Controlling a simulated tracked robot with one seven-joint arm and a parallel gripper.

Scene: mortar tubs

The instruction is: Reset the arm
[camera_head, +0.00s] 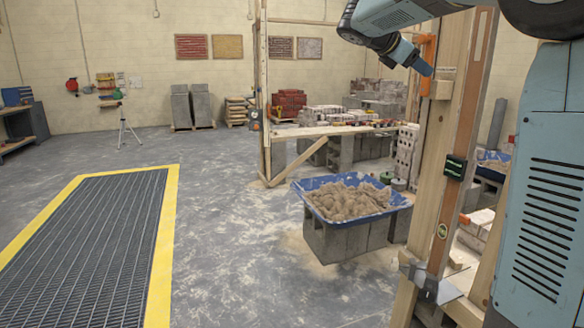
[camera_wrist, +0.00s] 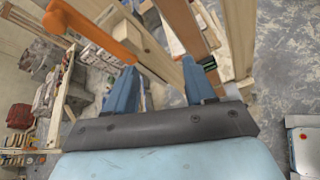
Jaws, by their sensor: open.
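My gripper (camera_head: 421,66) is at the upper right of the head view, at the end of my raised blue and dark arm. It is beside an upright wooden post (camera_head: 440,170), close to an orange handle-like piece (camera_head: 428,50) and a small wood block (camera_head: 441,90). In the wrist view, the two blue fingers of my gripper (camera_wrist: 160,78) are spread apart. Timber and the orange piece (camera_wrist: 85,25) show beyond the fingertips. I see nothing held; whether a finger touches the wood I cannot tell.
A blue tub (camera_head: 311,184) of sandy mortar stands on grey blocks (camera_head: 335,240), left of the post. A second blue tub (camera_head: 493,172) is partly hidden behind the timber. A yellow-edged floor grating (camera_head: 90,240) lies at the left. Open concrete floor lies between.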

